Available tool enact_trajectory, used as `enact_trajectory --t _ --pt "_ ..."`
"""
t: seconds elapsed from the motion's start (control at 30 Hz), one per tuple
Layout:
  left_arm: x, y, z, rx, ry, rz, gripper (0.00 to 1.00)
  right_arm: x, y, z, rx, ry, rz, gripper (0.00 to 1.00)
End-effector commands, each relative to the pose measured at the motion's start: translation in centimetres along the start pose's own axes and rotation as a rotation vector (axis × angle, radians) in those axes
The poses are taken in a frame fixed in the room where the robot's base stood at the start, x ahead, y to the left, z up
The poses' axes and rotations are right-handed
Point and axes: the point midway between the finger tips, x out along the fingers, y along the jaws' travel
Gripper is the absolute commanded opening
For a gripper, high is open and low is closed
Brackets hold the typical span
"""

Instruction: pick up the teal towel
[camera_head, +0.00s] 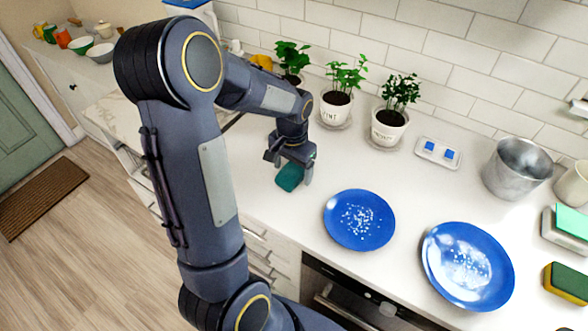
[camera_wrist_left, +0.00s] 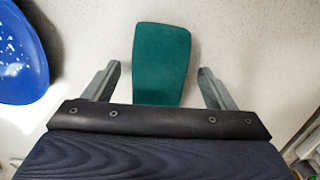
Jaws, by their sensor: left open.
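The teal towel (camera_head: 290,177) is a small dark teal piece on the white counter, left of the blue plates. In the left wrist view the towel (camera_wrist_left: 161,62) shows as a rounded rectangle between my two fingers. My left gripper (camera_head: 292,174) is directly over the towel and open, with one finger on each side. In the wrist view the left gripper (camera_wrist_left: 159,82) shows clear gaps between each finger and the towel. The towel's near end is hidden behind the gripper body. My right gripper is not in view.
A blue plate (camera_head: 360,220) with white specks lies right of the gripper, and a larger blue plate (camera_head: 467,266) lies farther right. Potted plants (camera_head: 336,108) stand along the tiled wall behind. A metal pot (camera_head: 516,168) and sponges (camera_head: 567,283) are at the right. Counter around the towel is clear.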

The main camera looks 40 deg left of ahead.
Motion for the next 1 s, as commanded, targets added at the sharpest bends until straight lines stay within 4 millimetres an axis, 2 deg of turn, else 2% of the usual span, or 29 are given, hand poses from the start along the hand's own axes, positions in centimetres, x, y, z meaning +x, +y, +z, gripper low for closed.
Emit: enact_trajectory --t 0.27,0.63,1.0 --pt "0.49 0.00 -0.01 0.000 0.002 0.000 0.78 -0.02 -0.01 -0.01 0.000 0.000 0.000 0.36" --pt "0.46 0.00 -0.01 0.000 0.002 0.000 0.31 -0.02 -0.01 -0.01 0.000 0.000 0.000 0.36" --pt "-0.12 -0.01 -0.08 0.000 0.004 -0.001 0.30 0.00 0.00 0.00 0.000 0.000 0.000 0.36"
